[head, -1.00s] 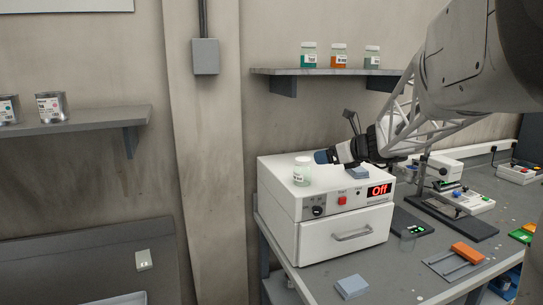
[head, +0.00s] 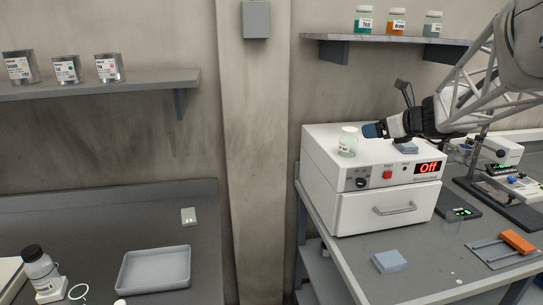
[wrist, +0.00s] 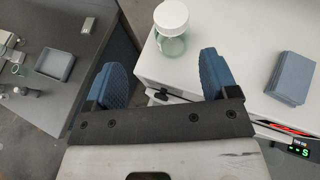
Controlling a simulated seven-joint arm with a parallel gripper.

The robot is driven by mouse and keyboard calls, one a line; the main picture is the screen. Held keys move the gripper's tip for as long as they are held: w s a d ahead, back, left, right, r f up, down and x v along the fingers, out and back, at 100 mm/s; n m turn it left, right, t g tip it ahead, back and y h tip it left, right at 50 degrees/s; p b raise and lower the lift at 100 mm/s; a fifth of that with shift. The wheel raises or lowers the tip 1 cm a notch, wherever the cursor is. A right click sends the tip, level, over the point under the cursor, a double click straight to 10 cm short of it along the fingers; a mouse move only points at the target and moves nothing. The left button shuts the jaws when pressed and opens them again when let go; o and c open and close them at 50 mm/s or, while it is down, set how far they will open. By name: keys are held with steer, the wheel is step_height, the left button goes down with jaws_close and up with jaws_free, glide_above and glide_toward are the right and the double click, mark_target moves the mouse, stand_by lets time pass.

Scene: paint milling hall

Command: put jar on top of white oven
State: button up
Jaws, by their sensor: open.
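The jar (head: 348,142) is clear with a white lid and a small label. It stands upright on top of the white oven (head: 325,139), near its left edge. It also shows in the wrist view (wrist: 171,30), beyond my fingertips. My gripper (head: 371,131) has blue fingers and is just right of the jar in the head view. In the wrist view my gripper (wrist: 165,75) has its fingers wide apart with nothing between them. The oven's display reads "Off" and its drawer front is closed.
Blue-grey pads lie on the oven top (wrist: 290,78) and on the bench (head: 389,261). A left bench holds a grey tray (head: 154,269) and a dark-capped bottle (head: 43,275). Shelves with tins (head: 66,69) and jars (head: 397,20) hang on the wall. A gap separates the benches.

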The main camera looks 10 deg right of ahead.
steer(key=s+a+f+n+g, duration=0.3)
steer(key=s+a+n, duration=0.45)
steer(key=a, duration=0.25)
steer(key=s+a+f+n+g, duration=0.4)
steer(key=s+a+n, duration=0.35)
steer(key=a, duration=0.25)
steer(key=s+a+f+n+g+h, duration=0.1)
steer(key=s+a+f+n+h, duration=0.1)
steer(key=s+n, duration=0.5)
steer(key=s+a+f+n+g+h, duration=0.1)
steer(key=s+a+f+n+h, duration=0.2)
steer(key=s+f+n, duration=0.2)
steer(key=s+n, duration=0.3)
steer(key=s, duration=0.2)
steer(key=shift+s+a+f+n+h, duration=0.2)
steer(key=shift+s+a+n+h, duration=0.1)
steer(key=shift+s, duration=0.1)
